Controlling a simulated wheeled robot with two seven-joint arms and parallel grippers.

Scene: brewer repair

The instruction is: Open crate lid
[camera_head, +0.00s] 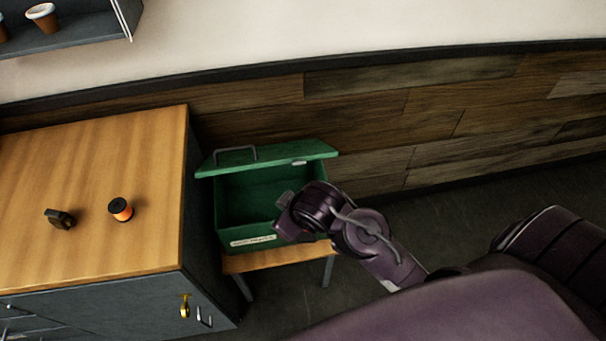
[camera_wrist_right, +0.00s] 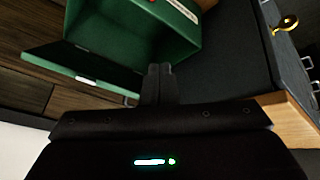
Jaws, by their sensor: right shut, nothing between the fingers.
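The green crate (camera_head: 228,198) sits on a small bench. Its lid (camera_head: 310,152) is raised, tilted up at the back, and the crate's inside shows. The lid has a grey handle (camera_head: 236,150). My right gripper (camera_head: 281,203) is at the crate's right side, in front of the opening; whether it touches the crate cannot be told. In the right wrist view the right gripper's fingers (camera_wrist_right: 159,69) are together with nothing between them, near the crate (camera_wrist_right: 178,50) and the lid (camera_wrist_right: 62,60). My left gripper is out of view.
A wooden-topped cabinet (camera_head: 90,160) stands left of the crate, with an orange and black spool (camera_head: 120,209) and a small dark object (camera_head: 60,218) on top. The bench (camera_head: 262,261) holds the crate. A wood-panelled wall (camera_head: 370,130) is behind. A shelf with cups (camera_head: 43,18) is upper left.

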